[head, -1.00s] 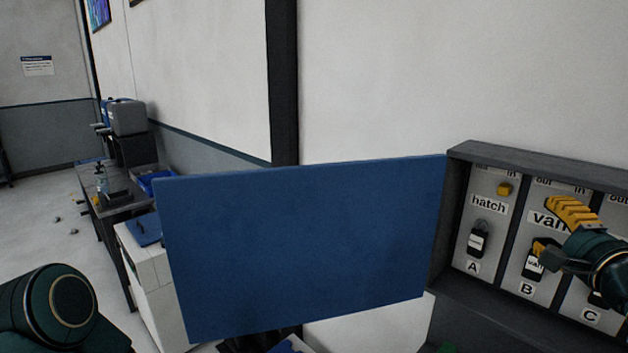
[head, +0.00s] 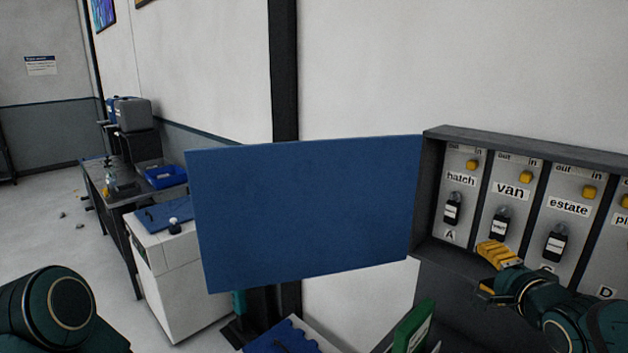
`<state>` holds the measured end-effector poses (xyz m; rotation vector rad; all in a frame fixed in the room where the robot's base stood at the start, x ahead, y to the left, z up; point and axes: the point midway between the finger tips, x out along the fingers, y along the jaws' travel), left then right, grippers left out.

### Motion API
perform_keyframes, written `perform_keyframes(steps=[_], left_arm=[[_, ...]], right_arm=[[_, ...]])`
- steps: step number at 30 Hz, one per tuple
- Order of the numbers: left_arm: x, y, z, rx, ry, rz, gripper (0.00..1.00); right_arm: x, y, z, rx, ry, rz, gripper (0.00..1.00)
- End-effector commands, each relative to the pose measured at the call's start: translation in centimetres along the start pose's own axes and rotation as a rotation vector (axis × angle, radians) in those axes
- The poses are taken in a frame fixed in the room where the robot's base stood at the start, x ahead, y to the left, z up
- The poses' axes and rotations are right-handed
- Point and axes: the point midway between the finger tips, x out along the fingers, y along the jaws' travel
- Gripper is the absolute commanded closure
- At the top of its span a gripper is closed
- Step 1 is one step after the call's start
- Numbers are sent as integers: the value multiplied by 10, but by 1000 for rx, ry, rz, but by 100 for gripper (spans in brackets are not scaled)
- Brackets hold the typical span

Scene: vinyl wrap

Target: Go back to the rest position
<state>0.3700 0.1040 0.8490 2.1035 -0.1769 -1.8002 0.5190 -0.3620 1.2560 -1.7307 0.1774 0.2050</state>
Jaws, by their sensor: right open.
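My right gripper (head: 487,271), with yellow fingers, is open and empty at the lower right. In the picture it lies just below the key cabinet (head: 434,190), in front of its lower edge. Black key fobs hang inside: one under hatch (head: 453,209), one under van (head: 499,223) and one under estate (head: 556,243). Each sits below a yellow slider. The blue cabinet door (head: 305,215) stands open to the left. My left arm shows at the lower left, but its gripper is out of view.
A white cabinet (head: 175,270) and a dark workbench (head: 115,195) with a blue bin (head: 165,177) stand at the left. A green object (head: 413,326) and a blue item (head: 283,338) lie low in front. Floor is open at far left.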

Motion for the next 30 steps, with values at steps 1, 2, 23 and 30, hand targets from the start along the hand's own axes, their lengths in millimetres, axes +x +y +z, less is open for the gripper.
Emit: perform_keyframes(steps=[1, 2, 23, 30], left_arm=[[3, -1, 1, 0, -2, 0, 100], [4, -2, 2, 0, -2, -1, 100], [35, -13, 10, 4, -14, -4, 100], [39, -14, 11, 4, -16, -4, 100]], right_arm=[[14, 25, 17, -29, -32, 49, 47], [21, 38, 26, -53, -49, 76, 47], [-3, 377, 297, -741, -843, 606, 47], [-42, 421, 333, -856, -1037, 638, 47]])
